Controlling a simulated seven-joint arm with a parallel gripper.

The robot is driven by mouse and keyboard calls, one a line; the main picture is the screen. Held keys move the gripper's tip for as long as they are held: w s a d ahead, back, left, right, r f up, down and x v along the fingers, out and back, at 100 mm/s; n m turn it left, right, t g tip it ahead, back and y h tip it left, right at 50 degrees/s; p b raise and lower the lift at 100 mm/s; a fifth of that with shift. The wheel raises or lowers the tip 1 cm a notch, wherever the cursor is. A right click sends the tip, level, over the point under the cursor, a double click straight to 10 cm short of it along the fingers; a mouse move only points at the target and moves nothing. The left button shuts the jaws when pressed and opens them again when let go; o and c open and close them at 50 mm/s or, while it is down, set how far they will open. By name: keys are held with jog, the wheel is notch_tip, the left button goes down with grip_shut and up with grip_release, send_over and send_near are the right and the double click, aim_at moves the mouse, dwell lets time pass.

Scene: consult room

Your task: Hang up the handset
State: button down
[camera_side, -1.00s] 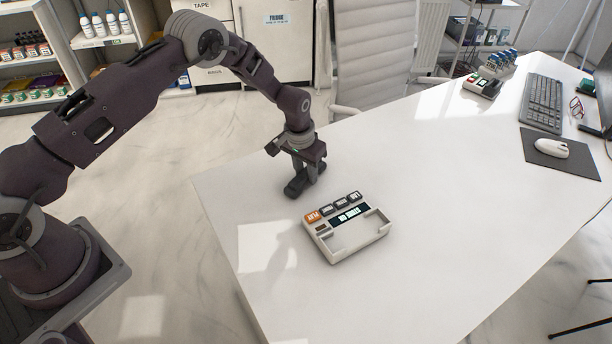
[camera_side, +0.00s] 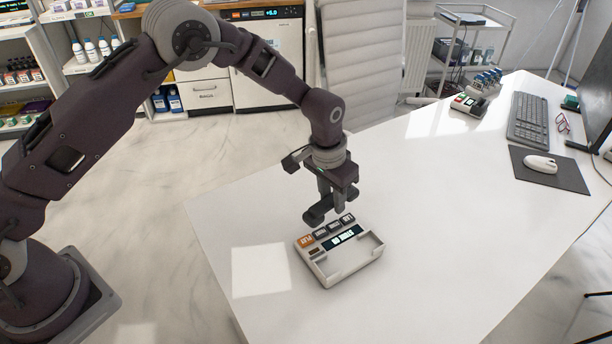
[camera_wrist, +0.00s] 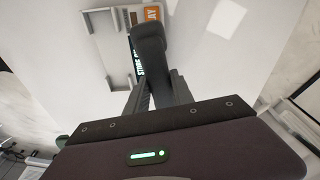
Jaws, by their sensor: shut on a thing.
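The dark handset (camera_side: 322,210) is held in my gripper (camera_side: 331,203), just behind and above the phone base as the side view sees it. The white phone base (camera_side: 350,262) lies on the desk, with an orange key, several dark keys, a small display and an empty cradle recess. In the wrist view the handset (camera_wrist: 149,55) sits between the fingers of my gripper (camera_wrist: 152,95) and covers part of the base (camera_wrist: 105,50). The handset appears apart from the cradle; its exact height is hard to tell.
The white desk (camera_side: 240,215) is clear around the base. At the far right are a keyboard (camera_side: 527,118), a mouse (camera_side: 541,164) on a dark mat, glasses (camera_side: 562,123) and a small device (camera_side: 466,104). A white chair (camera_side: 362,60) stands behind the desk.

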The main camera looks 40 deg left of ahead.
jog(key=m, duration=0.2)
send_over(352, 256)
jog(key=shift+s+a+f, duration=0.1)
jog(key=shift+s+a, duration=0.1)
jog(key=shift+s, duration=0.05)
jog(key=shift+f, duration=2)
jog(key=shift+f, duration=0.3)
jog(key=shift+f, duration=0.35)
jog(key=shift+f, duration=0.45)
jog(key=c, duration=0.8)
grip_release()
jog(key=shift+o, duration=0.2)
